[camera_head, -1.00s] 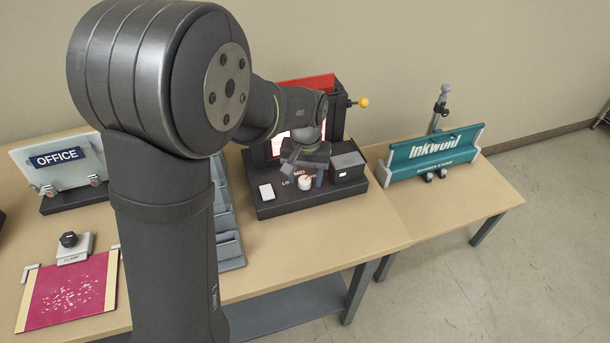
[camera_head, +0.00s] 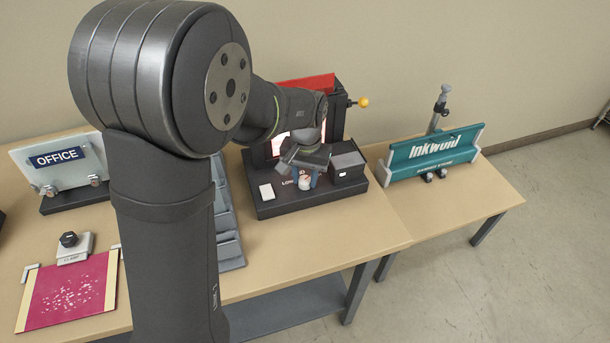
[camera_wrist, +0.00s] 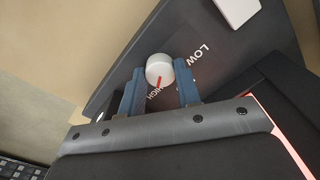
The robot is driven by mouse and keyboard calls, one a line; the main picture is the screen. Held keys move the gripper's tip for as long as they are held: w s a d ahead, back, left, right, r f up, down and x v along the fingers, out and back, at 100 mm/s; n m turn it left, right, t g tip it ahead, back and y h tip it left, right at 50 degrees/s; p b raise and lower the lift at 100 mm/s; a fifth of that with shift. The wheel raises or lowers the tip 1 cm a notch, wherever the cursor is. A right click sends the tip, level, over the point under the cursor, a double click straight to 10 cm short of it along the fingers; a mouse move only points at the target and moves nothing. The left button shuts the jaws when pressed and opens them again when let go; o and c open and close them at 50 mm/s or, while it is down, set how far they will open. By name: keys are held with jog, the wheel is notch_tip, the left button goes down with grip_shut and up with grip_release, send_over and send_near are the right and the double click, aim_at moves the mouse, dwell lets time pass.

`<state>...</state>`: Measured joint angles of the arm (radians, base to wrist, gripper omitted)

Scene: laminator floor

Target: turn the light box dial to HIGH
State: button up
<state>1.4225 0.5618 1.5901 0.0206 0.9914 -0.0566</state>
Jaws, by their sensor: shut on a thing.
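The light box dial (camera_head: 304,183) is a round white knob on the front of the dark light box base (camera_head: 270,208). In the wrist view the dial (camera_wrist: 159,66) has a red pointer line, which slants down-left toward the HIGH lettering. LOW is printed to the dial's upper right there; MID is mostly hidden by a finger. My gripper (camera_head: 305,177) is down over the dial, its blue fingers on opposite sides of it. In the wrist view my gripper (camera_wrist: 160,87) is shut on the dial.
A white switch (camera_head: 266,191) is left of the dial and a dark box (camera_head: 348,167) is close on its right. The lit panel stands behind. A teal Inkwuid fixture (camera_head: 433,152) is farther right. Grey trays (camera_head: 229,245) lie to the left.

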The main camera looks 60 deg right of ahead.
aim_at(306, 180)
jog(key=o, duration=1)
jog(key=shift+c, duration=0.2)
notch_tip(306, 180, up, 18)
jog(key=shift+s+f, duration=0.15)
jog(key=shift+f, duration=0.1)
jog(key=shift+f, duration=0.15)
notch_tip(306, 180, down, 17)
jog(key=shift+f, duration=0.1)
dwell(0.4)
